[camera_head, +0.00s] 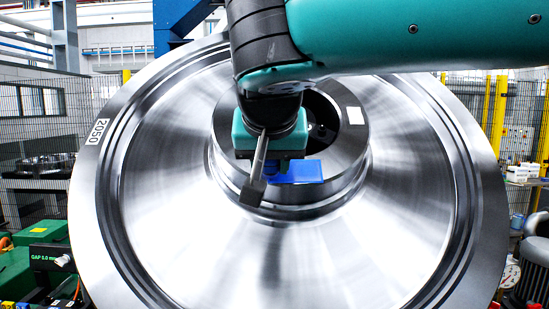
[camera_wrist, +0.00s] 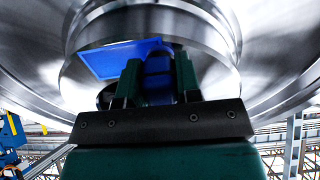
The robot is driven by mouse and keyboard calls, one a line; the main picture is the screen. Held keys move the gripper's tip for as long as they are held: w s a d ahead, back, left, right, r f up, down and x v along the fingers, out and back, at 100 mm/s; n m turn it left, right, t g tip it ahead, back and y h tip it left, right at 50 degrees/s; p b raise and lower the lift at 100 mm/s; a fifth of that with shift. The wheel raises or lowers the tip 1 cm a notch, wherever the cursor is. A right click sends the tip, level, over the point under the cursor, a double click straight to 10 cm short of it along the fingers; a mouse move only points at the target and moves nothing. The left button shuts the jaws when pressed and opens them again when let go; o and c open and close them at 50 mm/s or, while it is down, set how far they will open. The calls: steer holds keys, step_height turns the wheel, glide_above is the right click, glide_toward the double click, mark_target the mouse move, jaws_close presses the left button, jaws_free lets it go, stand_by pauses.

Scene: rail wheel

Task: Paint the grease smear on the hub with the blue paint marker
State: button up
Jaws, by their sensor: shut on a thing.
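The blue paint marker (camera_wrist: 158,66) is held between the two dark green fingers of my gripper (camera_wrist: 157,80), seen in the wrist view. In the head view, my gripper (camera_head: 270,150) is in front of the hub (camera_head: 345,150), with its fingers mostly hidden. A flat, bright blue rectangular patch (camera_head: 303,172) shows at the hub's lower front, right of the gripper. The patch also shows in the wrist view (camera_wrist: 108,60), left of and close to the marker. I cannot tell whether the marker tip touches the hub. No dark grease smear can be made out.
The large shiny rail wheel (camera_head: 160,200) fills most of the head view, marked 2050 on its rim. A white patch (camera_head: 355,115) is at the hub's upper right. Green equipment (camera_head: 45,262) stands lower left, and a pressure gauge (camera_head: 510,272) lower right.

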steer(key=p+v, duration=0.3)
steer(key=v, duration=0.3)
stand_by(0.4)
steer(key=shift+p+v, duration=0.9)
steer(key=shift+v, duration=0.65)
